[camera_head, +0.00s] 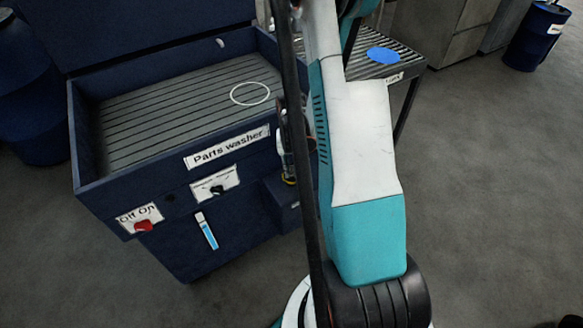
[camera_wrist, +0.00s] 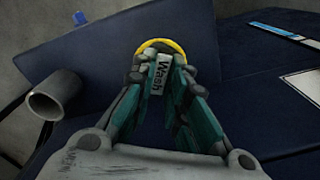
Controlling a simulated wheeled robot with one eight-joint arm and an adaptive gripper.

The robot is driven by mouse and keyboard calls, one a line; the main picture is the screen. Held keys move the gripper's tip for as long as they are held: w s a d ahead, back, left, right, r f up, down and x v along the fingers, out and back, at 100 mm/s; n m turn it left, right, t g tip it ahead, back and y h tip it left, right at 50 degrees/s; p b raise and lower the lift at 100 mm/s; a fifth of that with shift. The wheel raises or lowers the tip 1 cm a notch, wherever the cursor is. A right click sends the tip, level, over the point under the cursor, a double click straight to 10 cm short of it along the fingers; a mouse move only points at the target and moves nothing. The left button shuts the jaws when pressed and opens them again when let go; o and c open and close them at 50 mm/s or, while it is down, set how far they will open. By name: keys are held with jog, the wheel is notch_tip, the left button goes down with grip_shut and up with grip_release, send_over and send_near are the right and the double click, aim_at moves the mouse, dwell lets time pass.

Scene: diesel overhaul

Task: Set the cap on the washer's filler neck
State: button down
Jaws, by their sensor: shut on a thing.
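My gripper (camera_wrist: 160,75) is shut on the cap (camera_wrist: 162,46), which has a yellow rim and a tab marked "Wash" between the fingers. The cap is in front of a dark blue surface; the gap to it cannot be judged. In the head view, my gripper (camera_head: 287,150) hangs beside the right side of the parts washer (camera_head: 130,185), with a bit of yellow at its tip above a low blue side box (camera_head: 281,200). A grey open-ended pipe (camera_wrist: 58,95) is left of my gripper in the wrist view; I cannot tell if it is the filler neck. No neck shows under the cap.

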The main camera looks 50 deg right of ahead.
jog(key=shift+f+b, duration=0.55)
dwell(0.5)
dwell(0.5)
jog(key=c, duration=1.5)
grip_release()
jog(key=shift+r, duration=0.15)
notch_tip(320, 180, up, 12)
jog(key=shift+f, duration=0.1)
